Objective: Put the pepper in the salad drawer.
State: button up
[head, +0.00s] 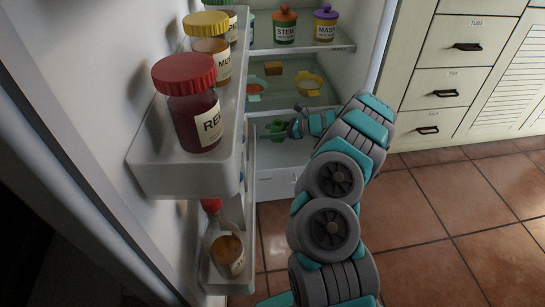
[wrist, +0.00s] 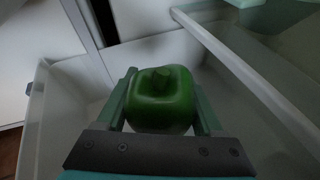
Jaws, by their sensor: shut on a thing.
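The green pepper (wrist: 160,100) is between the two fingers of my gripper (wrist: 163,85) in the wrist view. My gripper is shut on it, with a finger against each side and the stem facing the camera. In the head view the pepper (head: 277,129) shows small at my gripper (head: 296,128), inside the fridge below the lower shelf. The white salad drawer (head: 280,184) is at the bottom of the fridge. Its pale wall (wrist: 37,105) shows in the wrist view, with the pepper above its open inside. Whether the pepper touches the drawer floor is hidden.
A glass shelf with a pale edge (wrist: 245,70) lies to the right in the wrist view. A yellow dish (head: 308,82) stands on a fridge shelf. The open fridge door at left holds jars, including a red-lidded one (head: 194,112). Tiled floor (head: 460,220) is clear at right.

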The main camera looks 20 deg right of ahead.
notch_tip(320, 180, down, 9)
jog(key=shift+s+f+b, duration=0.1)
jog(key=shift+b, duration=0.75)
jog(key=shift+f, duration=0.6)
jog(key=o, duration=1.5)
jog(key=shift+r, duration=0.1)
jog(key=shift+r, duration=0.2)
jog(key=v, duration=0.4)
jog(key=p+v, duration=0.1)
jog(key=v, duration=0.3)
jog(key=p+v, duration=0.1)
jog(key=v, duration=0.3)
jog(key=shift+r, duration=0.4)
